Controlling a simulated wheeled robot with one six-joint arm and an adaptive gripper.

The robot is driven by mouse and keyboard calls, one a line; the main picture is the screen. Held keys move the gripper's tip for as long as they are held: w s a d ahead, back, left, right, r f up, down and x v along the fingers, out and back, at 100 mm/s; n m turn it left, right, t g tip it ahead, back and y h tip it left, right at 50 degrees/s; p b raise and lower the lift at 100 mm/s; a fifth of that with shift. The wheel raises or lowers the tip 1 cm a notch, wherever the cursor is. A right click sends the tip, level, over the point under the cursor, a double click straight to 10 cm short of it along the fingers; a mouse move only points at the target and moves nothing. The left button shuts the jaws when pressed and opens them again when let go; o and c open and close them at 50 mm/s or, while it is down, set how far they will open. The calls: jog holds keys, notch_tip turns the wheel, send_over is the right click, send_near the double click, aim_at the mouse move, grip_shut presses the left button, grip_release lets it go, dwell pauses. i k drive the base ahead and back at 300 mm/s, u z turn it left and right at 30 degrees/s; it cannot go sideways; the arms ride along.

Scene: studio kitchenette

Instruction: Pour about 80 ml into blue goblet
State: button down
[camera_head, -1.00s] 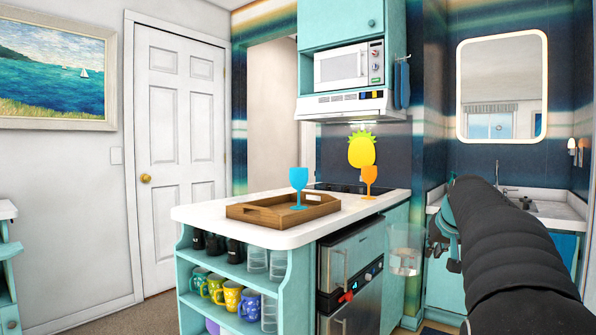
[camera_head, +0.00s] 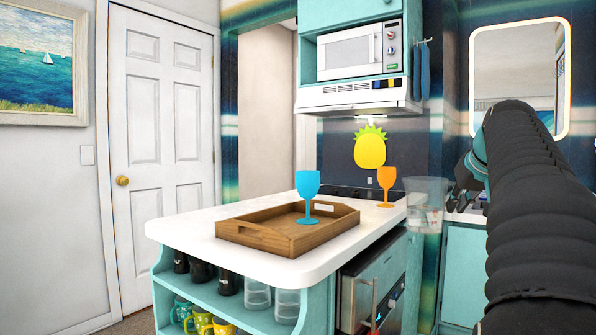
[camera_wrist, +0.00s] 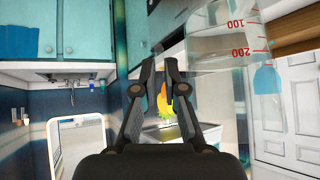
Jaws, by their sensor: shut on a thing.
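My gripper (camera_wrist: 164,78) is shut on a clear beaker (camera_head: 425,204) with red marks, of which "100" and "200" are readable in the wrist view (camera_wrist: 225,42). In the head view the beaker looks upright, in the air at the counter's right end, apart from the goblet. How much liquid it holds I cannot tell. My arm hides most of the gripper there.
A wooden tray (camera_head: 262,238) lies on the counter (camera_head: 185,228). An orange goblet (camera_head: 386,184) stands behind, between the blue goblet and the beaker. A microwave (camera_head: 358,50) and range hood (camera_head: 352,97) hang above. Mugs and glasses (camera_head: 287,304) fill the shelves below.

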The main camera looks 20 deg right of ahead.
aim_at(307, 184)
jog(key=i, duration=1.05)
